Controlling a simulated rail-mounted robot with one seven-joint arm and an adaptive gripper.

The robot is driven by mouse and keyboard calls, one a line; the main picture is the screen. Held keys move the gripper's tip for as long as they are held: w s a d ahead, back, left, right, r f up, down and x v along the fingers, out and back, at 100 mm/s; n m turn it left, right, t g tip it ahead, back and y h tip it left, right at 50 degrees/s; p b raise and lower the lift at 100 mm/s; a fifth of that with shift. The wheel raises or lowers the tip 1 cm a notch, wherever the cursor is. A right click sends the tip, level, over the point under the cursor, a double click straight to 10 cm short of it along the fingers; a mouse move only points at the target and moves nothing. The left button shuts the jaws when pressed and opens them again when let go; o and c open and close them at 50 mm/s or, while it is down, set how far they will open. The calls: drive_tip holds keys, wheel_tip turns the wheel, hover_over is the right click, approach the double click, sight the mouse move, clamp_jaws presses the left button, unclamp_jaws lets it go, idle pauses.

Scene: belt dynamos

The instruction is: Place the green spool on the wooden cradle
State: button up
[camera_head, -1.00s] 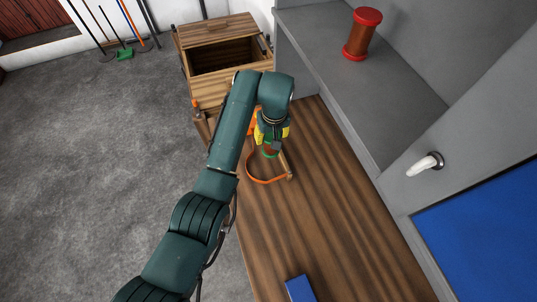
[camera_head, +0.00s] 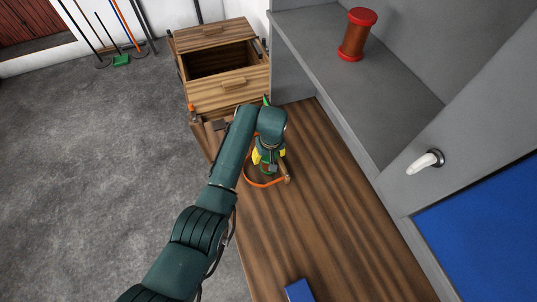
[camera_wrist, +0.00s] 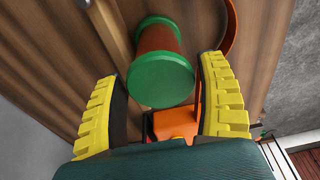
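The green spool (camera_wrist: 162,80) has green end discs and a brown body; in the wrist view its near disc faces the camera. It stands on the wooden bench top (camera_head: 320,225) and is mostly hidden by my gripper in the head view. My gripper (camera_head: 266,158) is over the spool, pointing down. In the wrist view its two yellow fingers (camera_wrist: 160,85) are apart, one on each side of the spool's near end, with narrow gaps. A wooden bar (camera_wrist: 108,28) lies beside the spool. I cannot tell whether it belongs to the wooden cradle.
An orange belt (camera_head: 262,186) loops on the bench around the spool. A red spool (camera_head: 356,35) stands on the grey shelf (camera_head: 320,45). A wooden drawer cabinet (camera_head: 225,97) has an open drawer at the back. A blue object (camera_head: 299,290) lies at the front. The bench's middle is clear.

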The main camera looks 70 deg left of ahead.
drive_tip(key=shift+o, duration=1)
wheel_tip(320, 180, up, 12)
drive_tip(key=d+p, duration=0.1)
drive_tip(key=d, duration=0.1)
drive_tip(key=shift+a+r, duration=0.1)
